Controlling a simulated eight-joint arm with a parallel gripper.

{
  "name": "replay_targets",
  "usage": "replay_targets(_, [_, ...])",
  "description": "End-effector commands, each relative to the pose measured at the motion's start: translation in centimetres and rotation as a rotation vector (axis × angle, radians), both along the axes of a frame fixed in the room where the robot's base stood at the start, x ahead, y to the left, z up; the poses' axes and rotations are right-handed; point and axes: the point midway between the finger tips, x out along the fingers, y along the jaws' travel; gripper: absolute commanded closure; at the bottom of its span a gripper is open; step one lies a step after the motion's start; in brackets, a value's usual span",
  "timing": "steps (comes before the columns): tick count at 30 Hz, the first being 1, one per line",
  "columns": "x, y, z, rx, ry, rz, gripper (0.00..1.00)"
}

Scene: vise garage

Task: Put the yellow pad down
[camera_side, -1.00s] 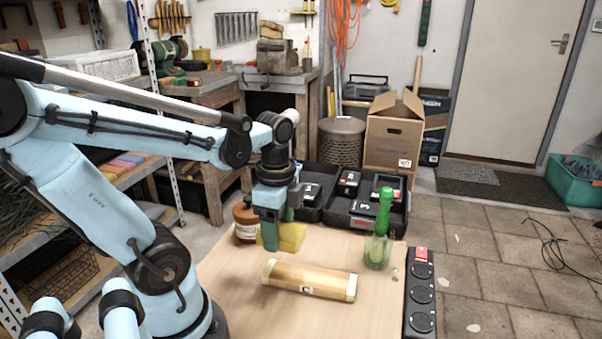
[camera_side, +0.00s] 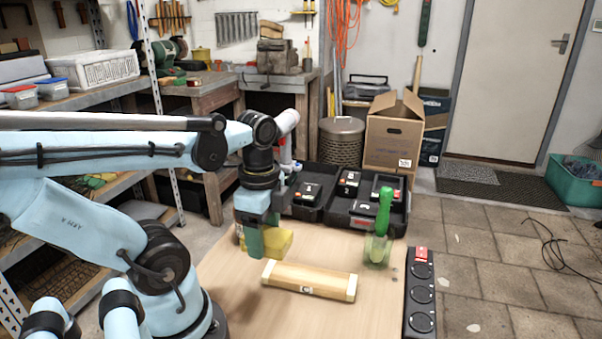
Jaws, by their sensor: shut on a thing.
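The yellow pad (camera_side: 279,242) is held in my gripper (camera_side: 262,240), which is shut on it. The gripper points down over the back left part of the wooden table (camera_side: 232,285). The pad is behind and just above the left end of a wooden block with pale ends (camera_side: 309,280). The near green finger hides part of the pad. I cannot tell whether the pad's underside touches the table.
A black tray of small boxes (camera_side: 340,205) lies behind. A black power strip (camera_side: 420,290) runs along the right edge. The front of the table is clear.

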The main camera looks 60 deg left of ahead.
Motion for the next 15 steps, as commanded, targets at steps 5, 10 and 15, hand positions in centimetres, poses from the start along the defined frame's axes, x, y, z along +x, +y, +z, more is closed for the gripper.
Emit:
replay_targets(5, [-1.4,-0.6,0.1,0.002,-0.001,0.006,0.7])
replay_targets(10, [-1.9,-0.3,-0.1,0.002,-0.001,0.014,0.7])
replay_targets(15, [-2.7,1.4,-1.2,0.002,-0.001,0.02,0.7])
